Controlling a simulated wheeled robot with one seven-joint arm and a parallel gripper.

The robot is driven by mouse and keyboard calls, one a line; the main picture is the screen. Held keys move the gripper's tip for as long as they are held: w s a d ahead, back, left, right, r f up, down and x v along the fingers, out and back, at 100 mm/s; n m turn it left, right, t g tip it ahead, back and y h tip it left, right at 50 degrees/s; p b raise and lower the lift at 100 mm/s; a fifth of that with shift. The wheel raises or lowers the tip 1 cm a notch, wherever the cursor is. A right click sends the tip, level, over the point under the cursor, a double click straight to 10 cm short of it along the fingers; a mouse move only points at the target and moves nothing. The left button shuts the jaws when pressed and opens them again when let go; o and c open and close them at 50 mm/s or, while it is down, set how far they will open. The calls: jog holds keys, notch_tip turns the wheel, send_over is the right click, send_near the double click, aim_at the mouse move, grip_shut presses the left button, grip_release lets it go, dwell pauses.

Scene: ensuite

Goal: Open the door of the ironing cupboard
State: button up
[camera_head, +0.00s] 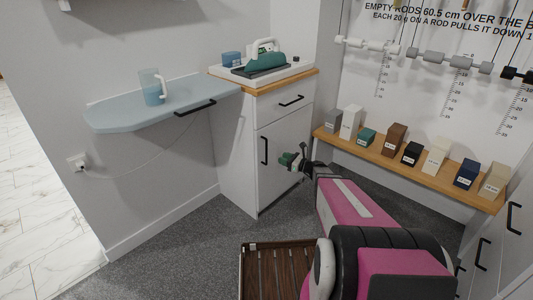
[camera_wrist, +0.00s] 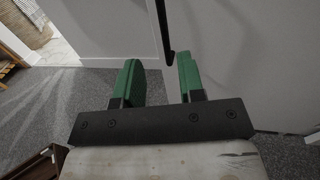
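The ironing cupboard is a white cabinet with a wooden-edged top. Its door (camera_head: 280,172) looks closed, flush below a drawer. A black vertical handle (camera_head: 264,150) is on the door's left side. The handle's lower end (camera_wrist: 168,50) shows between the fingertips, closer to the right finger. I cannot tell whether it touches a finger.
The drawer (camera_head: 287,103) above the door has its own black handle. An iron (camera_head: 264,56) rests on top. A pale blue fold-down shelf (camera_head: 115,115) with a jug juts out left. A wooden shelf with several blocks (camera_head: 396,140) lines the right wall.

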send_over(266, 164)
jog(key=shift+w+d, duration=0.1)
jog(key=shift+w, duration=0.15)
dwell(0.4)
grip_shut()
